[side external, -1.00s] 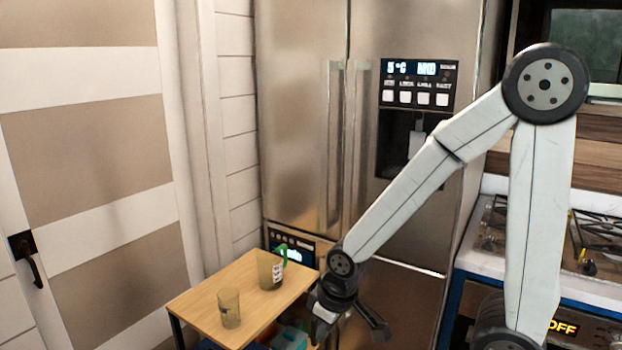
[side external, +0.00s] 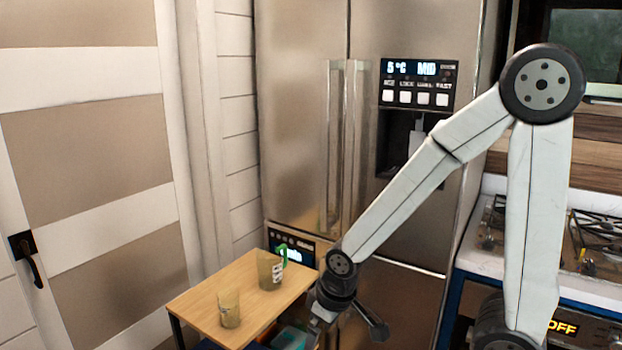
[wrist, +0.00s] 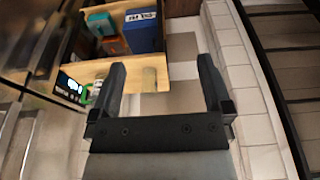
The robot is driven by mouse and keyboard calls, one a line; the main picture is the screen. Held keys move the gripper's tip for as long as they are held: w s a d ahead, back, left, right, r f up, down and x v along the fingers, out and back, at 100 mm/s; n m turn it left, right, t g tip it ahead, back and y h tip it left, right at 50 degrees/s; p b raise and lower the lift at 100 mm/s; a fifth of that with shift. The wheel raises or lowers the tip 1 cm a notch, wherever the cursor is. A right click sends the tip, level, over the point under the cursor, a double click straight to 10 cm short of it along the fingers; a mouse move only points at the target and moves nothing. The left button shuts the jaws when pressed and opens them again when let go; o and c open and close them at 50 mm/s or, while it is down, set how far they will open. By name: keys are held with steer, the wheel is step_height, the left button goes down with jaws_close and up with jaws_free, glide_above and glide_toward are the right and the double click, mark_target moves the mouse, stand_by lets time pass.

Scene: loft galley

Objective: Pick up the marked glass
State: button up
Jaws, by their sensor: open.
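Two see-through, amber-tinted vessels stand upright on a small wooden table. The plain-looking glass (side external: 229,309) is near its front; I see no clear marking on it. The jug (side external: 266,270) behind it has a green handle and a dark-and-white printed marking. My gripper (side external: 350,322) is open and empty, just off the table's right edge and low. In the wrist view my gripper (wrist: 162,66) spreads its two fingers wide, with a pale glass (wrist: 150,79) beyond them, nearer the left finger. The jug's green handle (wrist: 86,93) shows left of that finger.
The wooden table (side external: 198,299) stands before a steel fridge (side external: 300,130). Below its top, blue, teal and orange boxes (wrist: 140,34) sit on a lower shelf. A stove (side external: 590,240) stands at the right. Tiled floor (wrist: 185,60) is clear beside the table.

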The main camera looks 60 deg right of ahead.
steer(key=w+d+f+n+t, duration=0.1)
steer(key=w+d+f+t, duration=0.2)
steer(key=w, duration=0.7)
steer(key=w+d+f+n+t, duration=0.1)
steer(key=w+d+f+t, duration=0.2)
steer(key=w, duration=0.7)
steer(key=t+y, duration=0.2)
glide_toward(238, 304)
steer(key=w+r, duration=0.1)
steer(key=r, duration=0.1)
steer(key=w+f, duration=0.1)
steer(key=f, duration=0.1)
steer(key=f+n+t+y, duration=0.1)
steer(key=f, duration=0.1)
steer(key=w+f+n+t+y, duration=0.1)
steer(key=f, duration=0.1)
steer(key=shift+w+d, duration=0.2)
steer(key=shift+w, duration=0.1)
steer(key=shift+f+n+t+y, duration=0.3)
steer(key=shift+f+y, duration=0.25)
steer(key=shift+y, duration=0.35)
steer(key=shift+x, duration=1.25)
steer(key=shift+w, duration=0.1)
steer(key=shift+r+x, duration=0.1)
steer(key=shift+x, duration=1.15)
steer(key=shift+r+x, duration=0.15)
steer(key=shift+x, duration=1.1)
steer(key=shift+w, duration=0.1)
